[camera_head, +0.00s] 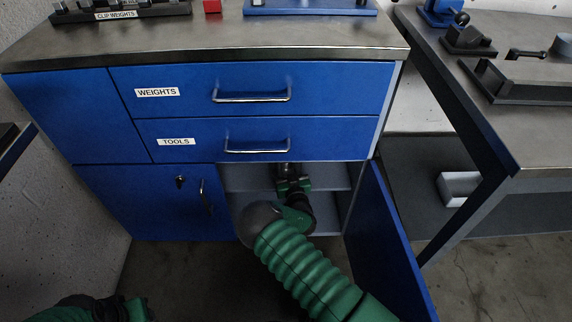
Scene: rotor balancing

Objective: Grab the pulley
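My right arm comes in from the lower right and reaches into the open lower compartment of the blue cabinet (130,200). My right gripper (287,172) is inside, at the level of a grey shelf (325,177). It is small and dark here, so I cannot tell whether its fingers are open or shut. I cannot make out a pulley for certain; the arm hides part of the compartment. A dark grey rounded shape (257,224) shows beside my wrist, and I cannot tell what it is. Part of my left arm shows at the bottom left; its fingers cannot be made out.
The cabinet door (392,240) stands open at the right of my arm. Drawers labelled WEIGHTS (335,88) and TOOLS (335,140) are shut above. A clip-weights rack (125,12) is on top. A workbench (540,125) stands at the right, with a white box (458,188) below.

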